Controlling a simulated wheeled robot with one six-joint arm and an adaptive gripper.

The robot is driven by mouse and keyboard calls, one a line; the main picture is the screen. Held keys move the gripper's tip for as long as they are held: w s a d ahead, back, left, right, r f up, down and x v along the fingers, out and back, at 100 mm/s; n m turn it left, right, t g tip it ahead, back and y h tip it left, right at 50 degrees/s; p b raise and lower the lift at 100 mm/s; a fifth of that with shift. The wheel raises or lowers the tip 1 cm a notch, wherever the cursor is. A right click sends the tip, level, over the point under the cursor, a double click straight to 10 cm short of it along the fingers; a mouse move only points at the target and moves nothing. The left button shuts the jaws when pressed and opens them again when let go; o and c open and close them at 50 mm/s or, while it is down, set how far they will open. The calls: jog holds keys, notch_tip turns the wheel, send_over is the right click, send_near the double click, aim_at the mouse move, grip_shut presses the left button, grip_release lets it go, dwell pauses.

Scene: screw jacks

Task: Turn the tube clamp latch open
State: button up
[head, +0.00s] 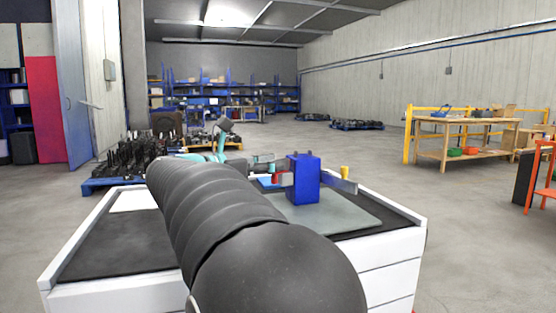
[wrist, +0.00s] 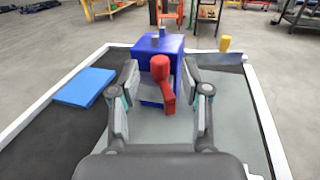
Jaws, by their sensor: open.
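A blue block-shaped clamp body (wrist: 172,44) stands upright on a grey mat (wrist: 225,115) on the workbench; it also shows in the head view (head: 305,180). A red latch handle (wrist: 161,70) with a rounded knob is on its near face, and a little of the red shows in the head view (head: 276,178). My gripper (wrist: 162,88) is open in the wrist view, with one finger on each side of the red latch. I see gaps on both sides of the latch and cannot make out any contact. My arm hides much of the bench in the head view.
A flat blue block (wrist: 85,87) lies left of my gripper. A yellow knob (wrist: 225,43) on a grey plate (wrist: 220,61) stands right of the clamp. The bench has a raised white rim (wrist: 262,115). The mat in front of the clamp is clear.

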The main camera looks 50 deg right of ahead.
jog(key=shift+x, duration=0.8)
grip_shut()
